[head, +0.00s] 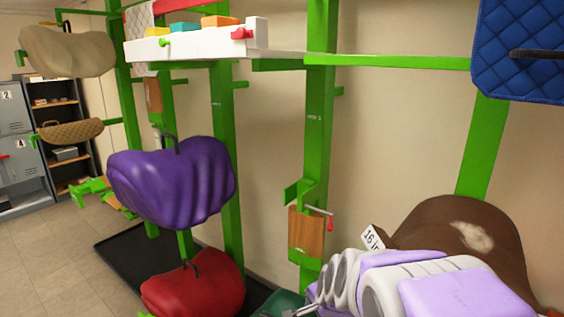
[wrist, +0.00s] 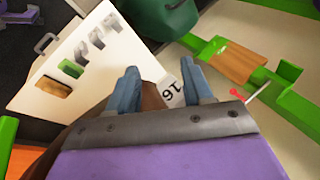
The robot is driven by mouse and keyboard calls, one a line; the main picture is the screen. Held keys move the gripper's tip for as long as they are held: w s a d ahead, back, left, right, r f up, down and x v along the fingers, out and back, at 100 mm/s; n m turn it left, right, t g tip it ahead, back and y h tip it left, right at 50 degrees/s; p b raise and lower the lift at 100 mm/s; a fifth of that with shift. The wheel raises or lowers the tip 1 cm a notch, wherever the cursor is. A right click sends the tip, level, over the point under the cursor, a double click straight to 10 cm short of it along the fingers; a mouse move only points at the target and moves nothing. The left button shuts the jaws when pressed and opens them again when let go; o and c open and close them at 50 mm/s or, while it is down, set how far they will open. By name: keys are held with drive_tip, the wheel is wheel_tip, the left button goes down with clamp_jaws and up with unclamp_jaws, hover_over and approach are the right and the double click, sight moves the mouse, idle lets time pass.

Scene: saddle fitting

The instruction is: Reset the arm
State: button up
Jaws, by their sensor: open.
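My gripper (wrist: 162,78) shows in the wrist view with its two blue fingers apart. A white tag (wrist: 170,93) reading "16" shows between and beyond the fingers; I cannot tell whether they touch it. A brown saddle (wrist: 150,98) is partly hidden behind the fingers. In the head view my white and lavender arm reaches across the lower right, in front of the brown saddle (head: 462,235) and its tag (head: 372,238). The fingers cannot be made out clearly there.
A green rack (head: 318,140) runs along the wall, with a purple saddle (head: 172,182), a red saddle (head: 195,285) and a blue quilted pad (head: 520,55). A wooden block with a red-ended lever (head: 306,232) is near my arm. A white board with several blocks (wrist: 60,50) lies below. Open floor (head: 60,240) is at left.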

drive_tip(key=s+d+n+g, duration=0.2)
drive_tip(key=s+n, duration=0.2)
drive_tip(key=s, duration=0.6)
drive_tip(key=s+d+n+g+h, duration=0.1)
drive_tip(key=s+n+g, duration=0.2)
drive_tip(key=s, duration=0.8)
drive_tip(key=s+d+n+g, duration=0.2)
drive_tip(key=s+n, duration=0.2)
drive_tip(key=s, duration=0.7)
drive_tip(key=shift+s+d+r+n, duration=0.25)
drive_tip(key=shift+d+r+n, duration=0.05)
drive_tip(key=shift+d+r, duration=0.05)
